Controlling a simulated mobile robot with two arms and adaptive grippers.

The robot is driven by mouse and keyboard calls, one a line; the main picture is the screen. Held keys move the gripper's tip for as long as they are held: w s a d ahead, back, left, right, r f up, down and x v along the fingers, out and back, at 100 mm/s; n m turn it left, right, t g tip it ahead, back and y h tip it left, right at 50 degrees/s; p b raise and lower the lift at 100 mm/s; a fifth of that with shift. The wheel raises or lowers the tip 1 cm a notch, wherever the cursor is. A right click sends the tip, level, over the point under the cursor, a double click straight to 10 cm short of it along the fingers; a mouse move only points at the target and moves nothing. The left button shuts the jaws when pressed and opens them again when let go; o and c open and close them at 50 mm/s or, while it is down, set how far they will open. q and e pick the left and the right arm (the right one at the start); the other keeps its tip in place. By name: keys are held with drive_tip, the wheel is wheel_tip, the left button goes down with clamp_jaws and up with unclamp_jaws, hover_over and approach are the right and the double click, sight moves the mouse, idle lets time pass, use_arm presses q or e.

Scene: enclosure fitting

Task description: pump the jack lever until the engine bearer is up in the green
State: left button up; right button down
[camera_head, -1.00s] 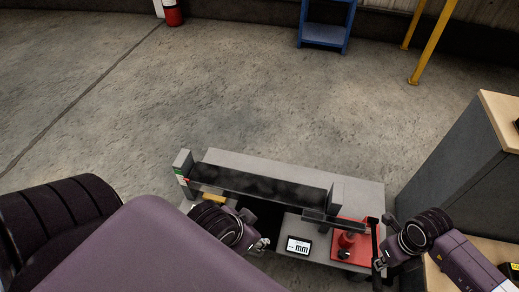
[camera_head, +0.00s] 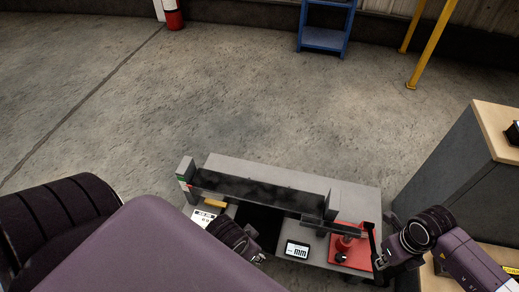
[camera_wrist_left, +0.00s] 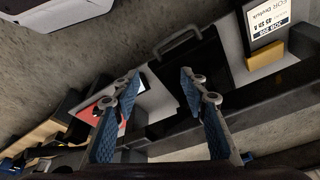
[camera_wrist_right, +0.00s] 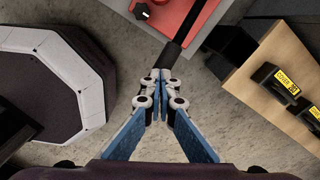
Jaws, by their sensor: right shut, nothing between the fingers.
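The engine bearer (camera_head: 262,189) is a long dark beam across the grey bench (camera_head: 345,194). A gauge with green, white and red marks (camera_head: 183,182) is at its left end, too small to read. The red jack (camera_head: 350,252) stands at the bench's right. Its dark lever (camera_head: 371,242) reaches toward my right gripper (camera_head: 381,265). In the right wrist view my right gripper (camera_wrist_right: 161,76) is shut and empty, its tips at the lever's black end (camera_wrist_right: 170,55); contact is unclear. My left gripper (camera_wrist_left: 159,82) is open and empty above the bench; it also shows in the head view (camera_head: 260,258).
A small display reading mm (camera_head: 297,250), a yellow block (camera_head: 215,203) and a job card (camera_head: 203,217) are on the bench. A wood-topped grey cabinet (camera_head: 455,160) stands close on the right.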

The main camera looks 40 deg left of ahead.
drive_tip(key=shift+r+p, duration=0.6)
drive_tip(key=shift+r, duration=0.3)
use_arm(q)
wheel_tip(320, 180, down, 7)
drive_tip(key=shift+s, duration=0.35)
use_arm(e)
drive_tip(key=shift+r, duration=0.35)
use_arm(q)
drive_tip(key=shift+r, duration=0.1)
